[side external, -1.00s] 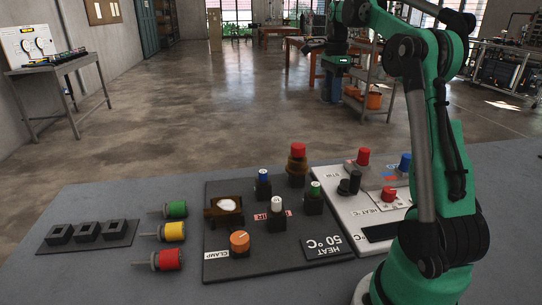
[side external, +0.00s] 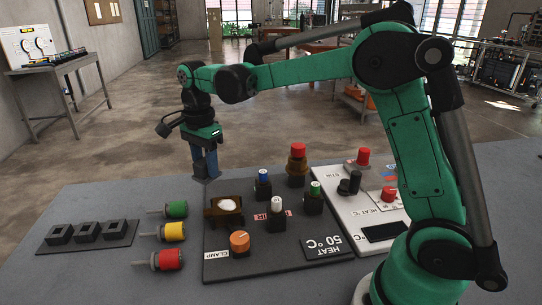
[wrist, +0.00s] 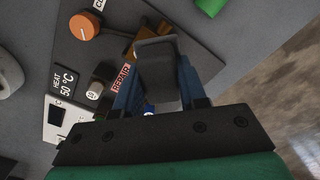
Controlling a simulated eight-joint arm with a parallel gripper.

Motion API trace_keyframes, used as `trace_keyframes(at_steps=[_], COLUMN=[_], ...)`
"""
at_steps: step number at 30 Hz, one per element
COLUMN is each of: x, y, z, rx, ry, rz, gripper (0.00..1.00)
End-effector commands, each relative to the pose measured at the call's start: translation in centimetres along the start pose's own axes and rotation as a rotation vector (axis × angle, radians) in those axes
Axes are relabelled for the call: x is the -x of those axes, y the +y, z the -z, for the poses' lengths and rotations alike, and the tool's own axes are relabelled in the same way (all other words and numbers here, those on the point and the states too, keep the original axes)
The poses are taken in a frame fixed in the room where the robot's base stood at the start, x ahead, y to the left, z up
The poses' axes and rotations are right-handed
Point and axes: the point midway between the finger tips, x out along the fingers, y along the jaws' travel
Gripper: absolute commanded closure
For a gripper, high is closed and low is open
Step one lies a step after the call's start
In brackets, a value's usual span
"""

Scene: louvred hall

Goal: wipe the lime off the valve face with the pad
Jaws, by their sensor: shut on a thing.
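My gripper (side external: 205,165) hangs above the back left corner of the dark panel in the side view. Its blue fingers are shut on a dark grey pad (wrist: 157,70), which shows between them in the wrist view. The brown valve block (side external: 212,217) stands on the panel below and slightly right of my gripper. A whitish round patch (side external: 229,205) shows on its top face; I cannot tell how much of it is lime. The pad is apart from the valve. In the wrist view the pad hides most of the brown block (wrist: 161,28).
The dark panel (side external: 222,268) also bears an orange knob (side external: 239,241), a red-topped post (side external: 298,151) and several smaller knobs. Green (side external: 176,209), yellow (side external: 174,231) and red (side external: 170,259) plugs lie to the left, near a black socket strip (side external: 88,234).

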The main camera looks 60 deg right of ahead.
Motion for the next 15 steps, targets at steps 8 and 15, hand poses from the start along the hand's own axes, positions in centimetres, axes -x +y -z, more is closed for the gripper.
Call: trace_keyframes(at_steps=[8, 15], x=[-2.1, -4.3], y=[0.0, 0.0], z=[0.1, 0.1], rx=[-0.001, -0.002], ry=[0.000, 0.000], rz=[0.000, 0.000], gripper=[1.00, 1.00])
